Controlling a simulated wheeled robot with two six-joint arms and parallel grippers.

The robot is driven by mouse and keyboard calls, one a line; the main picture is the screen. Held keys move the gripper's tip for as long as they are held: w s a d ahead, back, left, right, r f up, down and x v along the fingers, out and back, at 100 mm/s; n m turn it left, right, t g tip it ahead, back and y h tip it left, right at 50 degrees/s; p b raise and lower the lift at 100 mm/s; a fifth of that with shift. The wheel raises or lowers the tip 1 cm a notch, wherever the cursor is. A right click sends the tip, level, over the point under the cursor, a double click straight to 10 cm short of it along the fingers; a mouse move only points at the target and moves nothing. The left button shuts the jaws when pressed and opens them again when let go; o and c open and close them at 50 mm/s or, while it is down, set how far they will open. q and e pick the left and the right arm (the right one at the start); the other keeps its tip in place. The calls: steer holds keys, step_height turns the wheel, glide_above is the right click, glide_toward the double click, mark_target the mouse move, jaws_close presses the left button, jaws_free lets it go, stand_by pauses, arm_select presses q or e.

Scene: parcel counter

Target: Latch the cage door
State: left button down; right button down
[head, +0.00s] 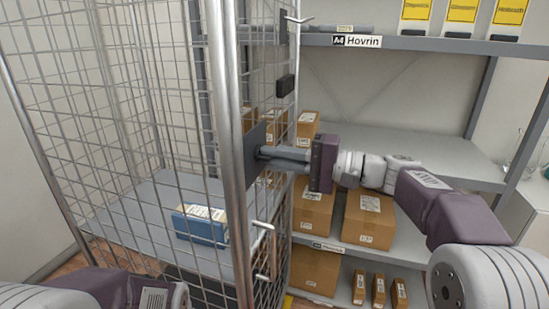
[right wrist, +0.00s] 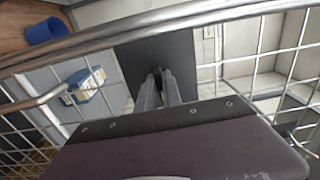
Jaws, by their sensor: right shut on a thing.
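The cage (head: 222,60) is a tall wire-mesh roll cage with grey tube posts, at the left of the head view. Its narrow mesh door panel (head: 262,92) is seen nearly edge-on; I cannot tell if it sits flush with the frame. A dark plate (head: 256,146) is on the door, and it also shows in the right wrist view (right wrist: 128,58). My right gripper (head: 264,153) is shut on a small dark handle (right wrist: 157,72) at this plate. Pale hooked rods show above (head: 298,19) and below (head: 263,225). My left gripper's fingers are out of view.
A blue parcel (head: 200,231) lies on the cage floor (head: 135,215). Behind the door, grey shelves (head: 430,152) hold several brown cartons (head: 368,218), close to my right arm. A blue bin (right wrist: 44,30) stands on the floor in the wrist view.

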steer(key=c, duration=1.5)
jaws_free()
steer(key=v, duration=0.9)
steer(key=shift+p, duration=0.3)
